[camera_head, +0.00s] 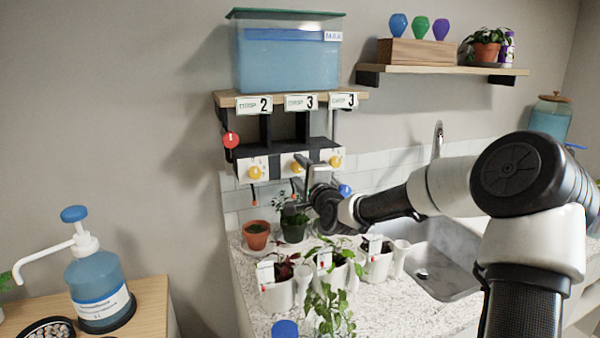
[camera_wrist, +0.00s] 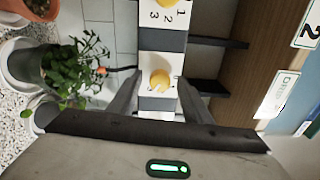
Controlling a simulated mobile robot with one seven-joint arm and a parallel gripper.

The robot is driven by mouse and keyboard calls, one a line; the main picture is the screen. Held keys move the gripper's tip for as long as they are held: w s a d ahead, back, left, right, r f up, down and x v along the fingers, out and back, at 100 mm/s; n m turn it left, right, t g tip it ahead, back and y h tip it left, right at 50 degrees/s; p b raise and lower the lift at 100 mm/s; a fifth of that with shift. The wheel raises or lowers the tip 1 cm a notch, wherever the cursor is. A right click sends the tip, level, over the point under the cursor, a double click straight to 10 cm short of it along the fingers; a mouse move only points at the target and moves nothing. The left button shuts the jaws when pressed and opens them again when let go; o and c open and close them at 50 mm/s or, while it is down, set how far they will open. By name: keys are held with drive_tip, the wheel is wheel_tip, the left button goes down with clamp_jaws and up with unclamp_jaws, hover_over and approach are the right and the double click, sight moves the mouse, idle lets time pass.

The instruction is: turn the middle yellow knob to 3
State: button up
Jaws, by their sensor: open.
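The middle yellow knob (camera_head: 298,166) sits on the white plate of the dispenser's dark valve bar; its pointer setting is too small to read. In the wrist view the same knob (camera_wrist: 160,79) shows between my two fingers. My gripper (camera_wrist: 159,92) is open, with one finger on each side of the knob; I cannot tell whether they touch it. In the head view my gripper (camera_head: 306,184) is just below and in front of the knob, partly hidden by my wrist.
The left yellow knob (camera_head: 255,173) and right yellow knob (camera_head: 336,161) flank it. Potted plants (camera_head: 277,292) stand on the counter below. A blue liquid tank (camera_head: 287,62) stands on the shelf above. The sink (camera_head: 440,262) is at right.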

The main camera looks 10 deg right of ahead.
drive_tip(key=shift+s, duration=0.1)
drive_tip(key=s+d+p, duration=0.2)
drive_tip(key=s+d, duration=0.1)
drive_tip(key=s, duration=1.4)
drive_tip(key=shift+f, duration=0.25)
